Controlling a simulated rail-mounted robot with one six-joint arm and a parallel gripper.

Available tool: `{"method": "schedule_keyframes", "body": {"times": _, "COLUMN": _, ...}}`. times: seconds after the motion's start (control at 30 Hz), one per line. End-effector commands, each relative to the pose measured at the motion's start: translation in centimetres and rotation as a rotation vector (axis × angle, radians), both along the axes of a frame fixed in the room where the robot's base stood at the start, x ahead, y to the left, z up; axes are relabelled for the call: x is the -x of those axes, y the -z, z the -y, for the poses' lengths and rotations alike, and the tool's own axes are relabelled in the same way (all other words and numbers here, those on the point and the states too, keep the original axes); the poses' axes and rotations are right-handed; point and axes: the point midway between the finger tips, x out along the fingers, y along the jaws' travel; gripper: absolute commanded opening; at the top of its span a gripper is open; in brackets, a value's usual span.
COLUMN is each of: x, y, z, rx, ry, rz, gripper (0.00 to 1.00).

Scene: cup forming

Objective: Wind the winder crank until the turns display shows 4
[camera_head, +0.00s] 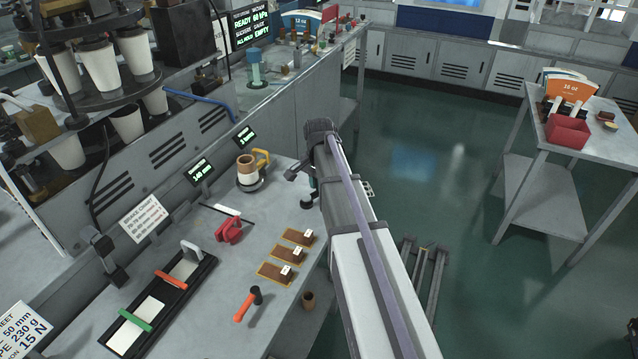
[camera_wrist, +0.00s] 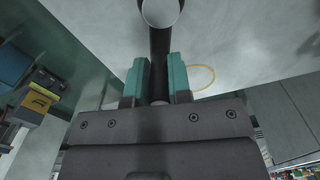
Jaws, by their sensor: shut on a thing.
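My gripper (camera_wrist: 160,80) has its two teal fingers shut on a dark rod (camera_wrist: 159,45) with a pale round end. I cannot tell whether this rod is the winder crank. In the head view my gripper (camera_head: 307,190) is low over the right side of the bench, partly hidden by my arm. A brown and white cylinder with a yellow handle (camera_head: 262,158) stands on a dark base to its left, apart from it. Two small displays stand behind: one (camera_head: 245,136) is too small to read, the other (camera_head: 198,171) seems to show millimetres.
A yellow ring (camera_wrist: 203,78) marks the surface beside my fingers. Open floor lies to the right.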

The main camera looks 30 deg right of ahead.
Motion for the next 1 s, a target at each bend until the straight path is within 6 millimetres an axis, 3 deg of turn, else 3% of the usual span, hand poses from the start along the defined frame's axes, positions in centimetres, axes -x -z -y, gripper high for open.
{"method": "schedule_keyframes", "body": {"times": 0.1, "x": 0.0, "y": 0.0, "z": 0.0, "rx": -0.001, "ry": -0.001, "rz": -0.001, "gripper": 0.0}}
{"method": "schedule_keyframes", "body": {"times": 0.13, "x": 0.0, "y": 0.0, "z": 0.0, "rx": -0.001, "ry": -0.001, "rz": -0.001, "gripper": 0.22}}
{"method": "schedule_keyframes", "body": {"times": 0.37, "x": 0.0, "y": 0.0, "z": 0.0, "rx": 0.0, "ry": -0.001, "rz": 0.0, "gripper": 0.44}}
{"method": "schedule_keyframes", "body": {"times": 0.67, "x": 0.0, "y": -0.4, "z": 0.0, "rx": 0.0, "ry": -0.001, "rz": 0.0, "gripper": 0.44}}
{"method": "schedule_keyframes", "body": {"times": 0.77, "x": 0.0, "y": -1.8, "z": 0.0, "rx": 0.0, "ry": -0.001, "rz": 0.0, "gripper": 0.44}}
{"method": "schedule_keyframes", "body": {"times": 1.0, "x": 0.0, "y": -7.7, "z": 0.0, "rx": 0.0, "ry": -0.001, "rz": 0.0, "gripper": 0.44}}
